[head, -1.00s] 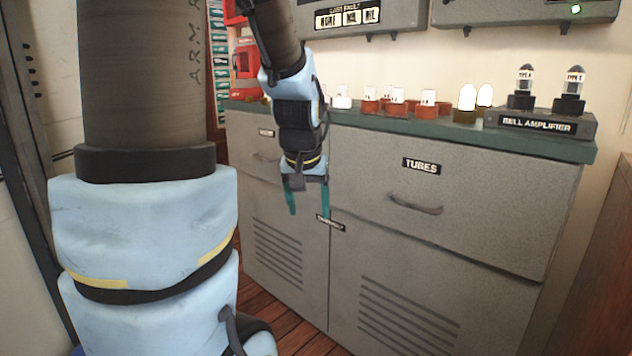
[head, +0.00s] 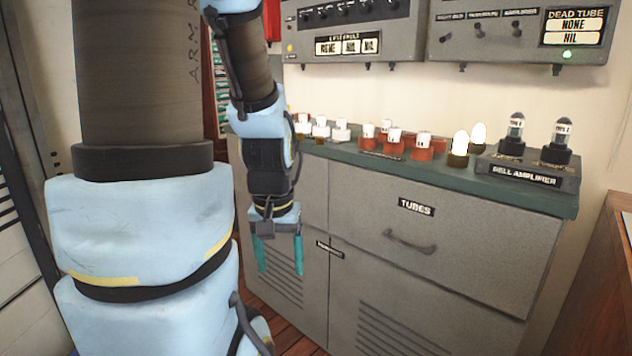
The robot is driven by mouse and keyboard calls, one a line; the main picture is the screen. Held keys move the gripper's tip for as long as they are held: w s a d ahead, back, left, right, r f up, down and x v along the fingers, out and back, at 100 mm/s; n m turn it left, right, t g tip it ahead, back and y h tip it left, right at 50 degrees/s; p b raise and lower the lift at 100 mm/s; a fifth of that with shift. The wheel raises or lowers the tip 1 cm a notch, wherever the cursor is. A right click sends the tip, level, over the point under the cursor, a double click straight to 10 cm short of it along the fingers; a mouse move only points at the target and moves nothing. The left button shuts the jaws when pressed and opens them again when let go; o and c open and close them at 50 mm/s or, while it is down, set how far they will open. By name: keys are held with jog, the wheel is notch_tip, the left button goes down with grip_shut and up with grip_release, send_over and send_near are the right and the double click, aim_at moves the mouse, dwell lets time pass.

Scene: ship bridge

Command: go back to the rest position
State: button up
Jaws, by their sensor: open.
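My gripper (head: 280,256) hangs pointing down in front of the grey cabinet, below the level of its green top. Its two teal fingers are apart with nothing between them. The cabinet (head: 375,205) has a closed drawer labelled "TUBES" (head: 416,207) to the right of my gripper.
On the cabinet top stand several white and red tubes (head: 395,140), two glowing bulbs (head: 460,143) and a bell amplifier (head: 528,170) with two tubes. Grey panels (head: 352,32) hang on the wall above. A brown wooden surface (head: 600,275) is at the right edge.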

notch_tip(320, 180, up, 14)
jog(key=p, duration=1.2)
jog(key=shift+r, duration=0.2)
dwell(0.7)
